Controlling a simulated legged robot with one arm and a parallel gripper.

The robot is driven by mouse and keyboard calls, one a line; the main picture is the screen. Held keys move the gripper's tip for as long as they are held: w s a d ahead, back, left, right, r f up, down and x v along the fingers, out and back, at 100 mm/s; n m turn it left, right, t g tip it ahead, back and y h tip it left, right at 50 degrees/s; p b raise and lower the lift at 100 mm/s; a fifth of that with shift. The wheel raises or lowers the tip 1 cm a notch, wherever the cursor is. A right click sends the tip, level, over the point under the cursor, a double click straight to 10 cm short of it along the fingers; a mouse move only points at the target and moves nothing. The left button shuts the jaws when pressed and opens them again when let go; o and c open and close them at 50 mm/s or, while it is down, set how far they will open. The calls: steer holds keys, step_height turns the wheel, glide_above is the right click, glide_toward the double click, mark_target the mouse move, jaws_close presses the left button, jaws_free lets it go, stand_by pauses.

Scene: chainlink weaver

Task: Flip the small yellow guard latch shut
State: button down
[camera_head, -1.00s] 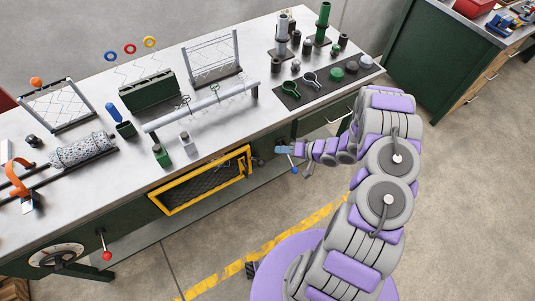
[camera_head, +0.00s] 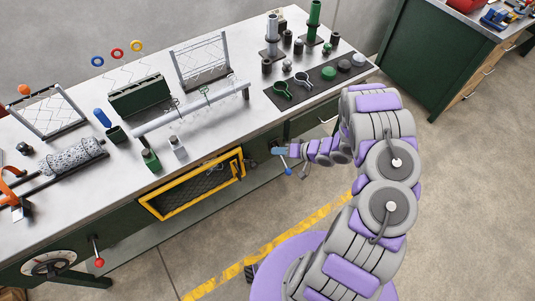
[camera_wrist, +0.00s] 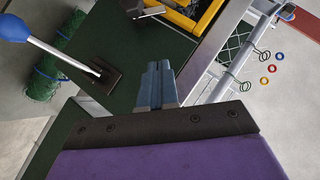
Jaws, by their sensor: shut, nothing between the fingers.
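The yellow-framed mesh guard (camera_head: 190,205) is on the bench's front. Its right end also shows at the top of the wrist view as a yellow bar (camera_wrist: 178,17). Small dark and yellow fittings (camera_head: 241,172) sit at that right end, too small to tell the latch or its position for sure. My gripper (camera_head: 277,150) is to the right of the guard, apart from it, in front of the green bench front. In the wrist view its blue-grey fingers (camera_wrist: 158,68) are together and empty.
A blue-knobbed lever (camera_head: 288,171) is close beside my gripper; its blue knob (camera_wrist: 12,28) is at upper left in the wrist view. A red-knobbed lever (camera_head: 99,262) is far left. The bench top (camera_head: 215,150) holds a rail, frames and bottles. The floor in front is clear.

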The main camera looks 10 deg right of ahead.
steer(key=b, duration=0.1)
glide_above(253, 163)
steer(key=w+d, duration=0.1)
steer(key=d, duration=0.1)
step_height(253, 163, down, 4)
steer(key=shift+s+a+f+b, duration=0.15)
steer(key=shift+a+f+b, duration=0.15)
steer(key=shift+a+f, duration=0.55)
steer(key=shift+s+d+f, duration=0.1)
steer(key=shift+d+f, duration=0.05)
steer(key=shift+f, duration=0.15)
steer(key=shift+s+d+f, duration=0.1)
steer(key=shift+d+f, duration=0.15)
steer(key=shift+f, duration=0.05)
steer(key=shift+a, duration=0.6)
steer(key=shift+s+a, duration=0.1)
steer(key=shift+a, duration=0.3)
steer(key=shift+d+p, duration=0.35)
steer(key=shift+d, duration=0.1)
